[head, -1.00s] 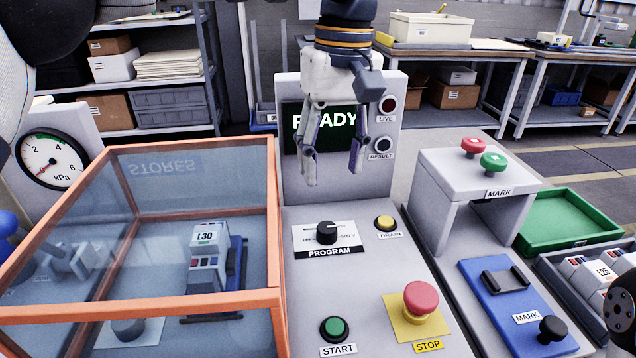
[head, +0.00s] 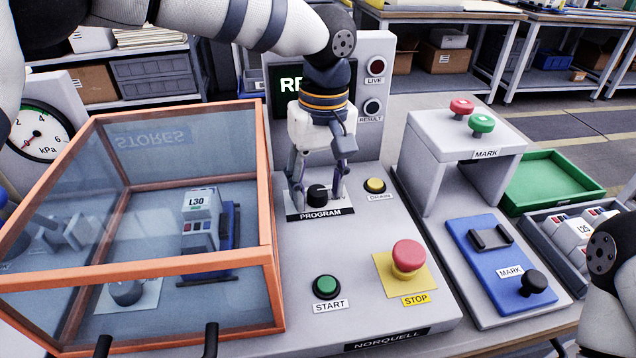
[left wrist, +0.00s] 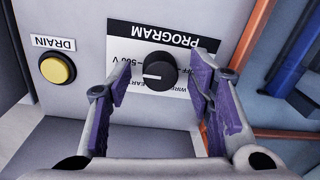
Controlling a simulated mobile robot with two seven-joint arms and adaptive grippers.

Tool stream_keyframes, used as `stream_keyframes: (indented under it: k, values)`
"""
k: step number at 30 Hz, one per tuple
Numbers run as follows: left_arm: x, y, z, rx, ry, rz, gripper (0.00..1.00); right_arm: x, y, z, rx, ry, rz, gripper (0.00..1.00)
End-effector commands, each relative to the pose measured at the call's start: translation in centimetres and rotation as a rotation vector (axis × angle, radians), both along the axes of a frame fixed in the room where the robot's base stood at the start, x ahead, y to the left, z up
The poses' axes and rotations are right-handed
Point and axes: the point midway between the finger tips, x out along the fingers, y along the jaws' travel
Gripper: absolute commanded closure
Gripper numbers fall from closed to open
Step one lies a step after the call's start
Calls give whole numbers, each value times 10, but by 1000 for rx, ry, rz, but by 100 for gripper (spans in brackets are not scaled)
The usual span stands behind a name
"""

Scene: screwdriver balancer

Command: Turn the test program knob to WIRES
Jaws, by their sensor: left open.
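The black program knob (head: 317,195) sits on its white PROGRAM label plate on the grey panel. In the left wrist view the knob (left wrist: 159,71) shows upside down, its white pointer line aimed to the left of that picture, near the 500 V marking. Part of the WIRES and EARTH lettering shows below it, partly hidden. My left gripper (head: 318,203) points down over the knob. Its purple-padded fingers (left wrist: 162,84) are open, one on each side of the knob, with gaps visible. My right arm shows at the right edge, but its gripper is not visible.
A yellow DRAIN button (head: 375,186) is right of the knob. A green START button (head: 327,287) and red STOP button (head: 408,257) are nearer. An orange-framed clear cover (head: 268,220) stands close on the left. The display screen is partly hidden behind my arm.

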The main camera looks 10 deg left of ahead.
Motion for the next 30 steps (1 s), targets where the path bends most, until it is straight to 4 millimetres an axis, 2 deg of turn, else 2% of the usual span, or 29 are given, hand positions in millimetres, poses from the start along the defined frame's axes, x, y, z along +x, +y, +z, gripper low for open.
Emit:
stream_keyframes:
  k: [1,7,20,30]
  values:
    - [0,0,0,0,0,0,55,0,0,0,0,0,0,45]
    - [0,0,0,0,0,0,100,0,0,0,0,0,0,45]
    - [0,0,2,1,0,74,100,3,0,3,0,-12,0,45]
    - [0,0,3,0,-1,352,100,14,0,13,0,-47,-1,45]
